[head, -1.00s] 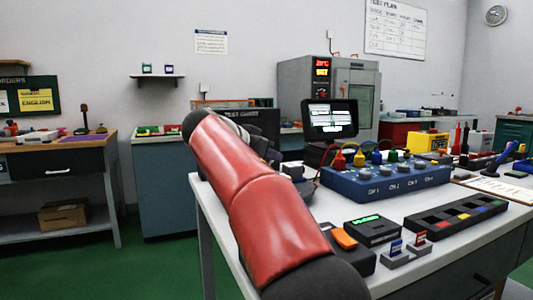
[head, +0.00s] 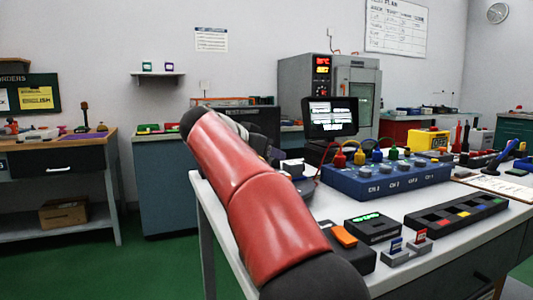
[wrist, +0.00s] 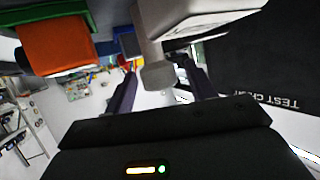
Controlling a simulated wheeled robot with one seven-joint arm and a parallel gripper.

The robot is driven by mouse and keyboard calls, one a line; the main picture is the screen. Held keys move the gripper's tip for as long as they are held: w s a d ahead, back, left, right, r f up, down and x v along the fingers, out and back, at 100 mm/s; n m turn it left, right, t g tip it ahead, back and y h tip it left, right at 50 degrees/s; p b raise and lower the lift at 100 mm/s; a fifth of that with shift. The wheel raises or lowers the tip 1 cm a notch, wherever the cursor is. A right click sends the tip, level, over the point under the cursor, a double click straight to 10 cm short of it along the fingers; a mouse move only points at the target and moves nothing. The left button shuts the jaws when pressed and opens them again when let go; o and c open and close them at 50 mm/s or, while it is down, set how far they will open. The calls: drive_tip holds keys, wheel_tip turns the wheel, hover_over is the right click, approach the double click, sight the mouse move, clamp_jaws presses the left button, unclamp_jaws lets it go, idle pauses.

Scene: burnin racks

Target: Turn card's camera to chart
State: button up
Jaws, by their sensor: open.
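My gripper (wrist: 162,88) is open, its two dark fingers on either side of a grey knob-like part (wrist: 157,74) in the wrist view. This part joins a pale box-shaped body (wrist: 190,16) at the top of that view; I cannot tell for sure whether it is the card's camera. I see no clear contact with the fingers. The dark test chart board (wrist: 270,65) stands at the right of the wrist view. In the head view the chart (head: 263,120) is behind my red arm, which hides most of my gripper and what is at it.
A small monitor (head: 331,118) and a blue box with coloured plugs (head: 385,181) stand on the white bench (head: 405,207). A black tray (head: 457,212) and small dark devices lie near its front edge. An orange block (wrist: 55,45) is at upper left in the wrist view.

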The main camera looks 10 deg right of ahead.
drive_tip(key=v, duration=0.7)
drive_tip(key=shift+s+a, duration=0.2)
